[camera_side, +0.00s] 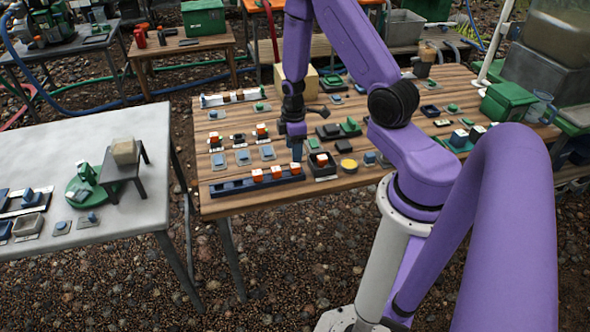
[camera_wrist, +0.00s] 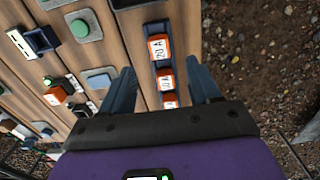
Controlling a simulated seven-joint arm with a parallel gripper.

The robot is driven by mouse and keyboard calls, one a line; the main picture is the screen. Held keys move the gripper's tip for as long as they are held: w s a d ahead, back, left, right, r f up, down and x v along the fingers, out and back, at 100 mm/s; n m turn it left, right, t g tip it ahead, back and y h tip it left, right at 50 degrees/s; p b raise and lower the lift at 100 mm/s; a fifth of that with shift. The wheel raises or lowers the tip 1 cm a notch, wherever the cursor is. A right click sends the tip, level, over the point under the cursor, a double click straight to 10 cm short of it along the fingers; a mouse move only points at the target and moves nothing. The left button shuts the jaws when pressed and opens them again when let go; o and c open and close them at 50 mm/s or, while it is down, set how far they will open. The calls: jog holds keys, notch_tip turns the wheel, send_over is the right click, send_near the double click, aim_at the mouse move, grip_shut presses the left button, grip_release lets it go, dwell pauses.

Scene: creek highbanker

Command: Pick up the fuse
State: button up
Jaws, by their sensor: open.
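Three orange fuses with white labels sit in a row in a dark blue rail (camera_side: 228,187) along the table's near edge: a left one (camera_side: 257,175), a middle one (camera_side: 276,173) and a right one (camera_side: 295,168). In the wrist view the row shows as a far fuse (camera_wrist: 159,48) marked 20A, a middle fuse (camera_wrist: 165,80) and a near fuse (camera_wrist: 170,100). My gripper (camera_side: 297,150) points down above the rail's right end. In the wrist view its open fingers (camera_wrist: 161,72) stand either side of the row, with nothing held. Finger-to-fuse height is hard to tell.
Another orange block stands in a dark holder (camera_side: 322,163) right of the rail, beside a yellow disc (camera_side: 347,163). Several small blocks and plates crowd the wooden table (camera_side: 215,208). A grey table (camera_side: 135,222) stands left, across a gap. Gravel lies beyond the near edge.

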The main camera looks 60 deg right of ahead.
aim_at(296, 165)
jog(key=shift+s+d+f, duration=0.15)
jog(key=shift+f, duration=1.4)
jog(key=shift+s+d+f, duration=0.1)
jog(key=shift+f, duration=1.45)
jog(key=c, duration=1.1)
